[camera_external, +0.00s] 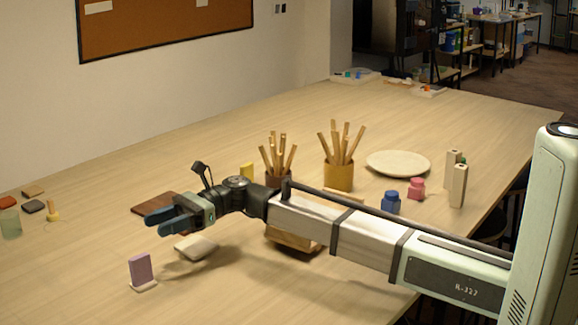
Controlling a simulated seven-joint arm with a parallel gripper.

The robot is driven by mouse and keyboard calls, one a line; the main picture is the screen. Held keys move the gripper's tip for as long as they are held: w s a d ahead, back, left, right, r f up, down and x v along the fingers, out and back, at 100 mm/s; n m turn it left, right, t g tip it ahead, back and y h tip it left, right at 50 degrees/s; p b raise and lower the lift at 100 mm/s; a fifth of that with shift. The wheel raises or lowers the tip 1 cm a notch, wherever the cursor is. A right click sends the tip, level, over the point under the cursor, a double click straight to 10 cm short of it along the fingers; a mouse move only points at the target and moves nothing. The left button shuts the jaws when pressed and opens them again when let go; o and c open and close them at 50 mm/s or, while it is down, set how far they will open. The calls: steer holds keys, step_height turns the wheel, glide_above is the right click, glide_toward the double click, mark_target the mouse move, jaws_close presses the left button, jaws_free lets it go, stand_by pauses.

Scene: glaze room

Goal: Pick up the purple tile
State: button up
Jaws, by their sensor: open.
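The purple tile (140,268) stands upright on a small pale base (144,286) at the front left of the table. My gripper (168,223) is above the table, up and to the right of the tile and apart from it. Its blue-grey fingers point left in the picture and are open, with nothing seen between them.
A cream block (196,248) lies below my gripper. A dark brown board (154,203) lies behind it. Two pots of wooden sticks, a brown one (279,181) and a yellow one (338,177), stand further back. The table around the tile is clear.

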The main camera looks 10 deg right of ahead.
mark_target(150, 260)
steer(key=shift+s+a+f, duration=0.65)
steer(key=shift+a+f, duration=0.15)
steer(key=shift+f, duration=0.05)
steer(key=shift+s+a+f, duration=0.6)
steer(key=shift+a+f, duration=0.2)
steer(key=shift+f, duration=0.05)
steer(key=f, duration=0.4)
steer(key=shift+s+a+f, duration=0.1)
steer(key=shift+a, duration=0.1)
steer(key=shift+s+a, duration=0.4)
steer(key=shift+a, duration=0.15)
steer(key=shift+s+a, duration=0.4)
steer(key=shift+a, duration=0.05)
steer(key=shift+c, duration=0.5)
jaws_close()
